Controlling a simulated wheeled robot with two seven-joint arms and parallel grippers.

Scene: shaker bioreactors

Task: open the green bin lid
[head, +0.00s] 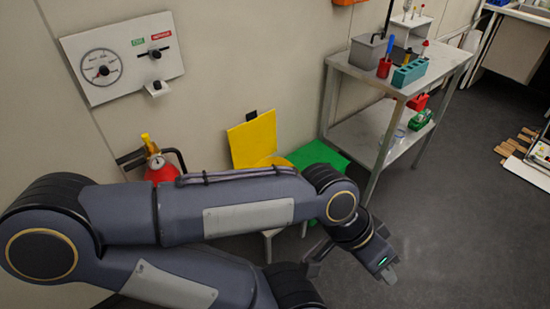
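The green bin lid (318,154) shows as a flat green surface low by the wall, left of the metal table. My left arm crosses in front of it and hides its near part and the bin below. My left gripper (380,262) is past the lid, lower right of it in the picture, over the floor and apart from the lid. It has a small green light; its fingers are too unclear to tell whether they are open. My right gripper cannot be made out.
A yellow panel (253,139) stands upright left of the green lid. A red extinguisher (161,170) is by the wall. The metal table (436,66) holds a teal rack (410,73) and a red cup (384,68). The floor at right is mostly free.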

